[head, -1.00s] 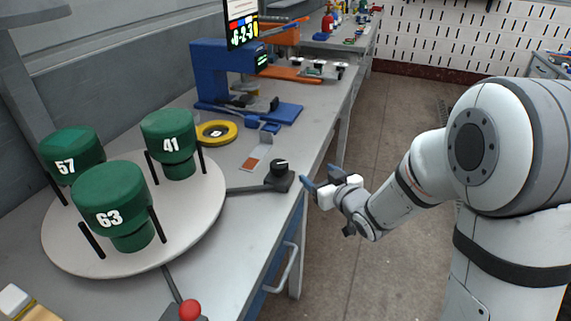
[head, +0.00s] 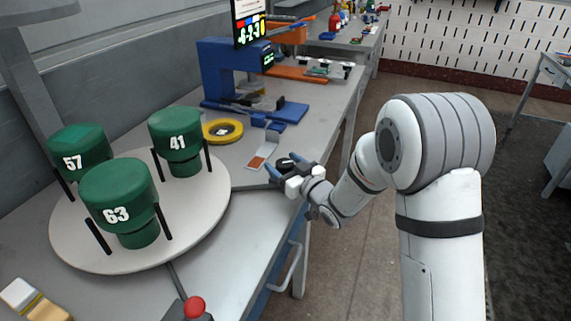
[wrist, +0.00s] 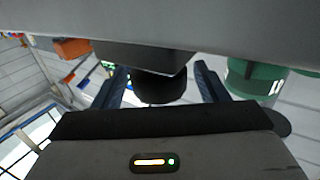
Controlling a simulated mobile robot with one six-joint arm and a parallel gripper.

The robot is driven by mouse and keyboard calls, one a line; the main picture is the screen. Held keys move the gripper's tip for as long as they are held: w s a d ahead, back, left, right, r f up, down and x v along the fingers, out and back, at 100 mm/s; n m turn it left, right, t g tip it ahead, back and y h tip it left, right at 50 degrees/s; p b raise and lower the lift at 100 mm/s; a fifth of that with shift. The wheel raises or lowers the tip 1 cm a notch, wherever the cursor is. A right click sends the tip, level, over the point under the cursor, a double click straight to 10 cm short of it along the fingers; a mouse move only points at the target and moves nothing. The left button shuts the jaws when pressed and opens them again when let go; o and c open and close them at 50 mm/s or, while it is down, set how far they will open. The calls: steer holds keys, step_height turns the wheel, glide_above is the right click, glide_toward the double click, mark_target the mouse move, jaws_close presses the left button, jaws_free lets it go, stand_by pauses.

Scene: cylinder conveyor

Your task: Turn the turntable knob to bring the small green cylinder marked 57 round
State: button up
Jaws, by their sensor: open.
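The turntable (head: 180,225) is a pale round disc on the bench at left. The green cylinder marked 57 (head: 80,148) stands at its far left. The green cylinders marked 41 (head: 175,135) and 63 (head: 120,195) stand at its back right and front. The black knob (head: 286,161) is at the bench's right edge, joined to the turntable by a dark bar. My gripper (head: 284,167) is open at the knob and partly hides it. In the wrist view the knob (wrist: 160,88) lies between the two open fingers (wrist: 160,76); contact cannot be told.
A red ball-topped control (head: 195,307) stands at the front of the bench. A yellow ring (head: 222,130) and a blue press-like machine (head: 225,75) are behind the knob. Small blocks (head: 20,294) lie at the front left. Open floor is right of the bench.

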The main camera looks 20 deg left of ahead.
steer(key=shift+c, duration=0.6)
steer(key=c, duration=0.9)
steer(key=shift+o, duration=0.2)
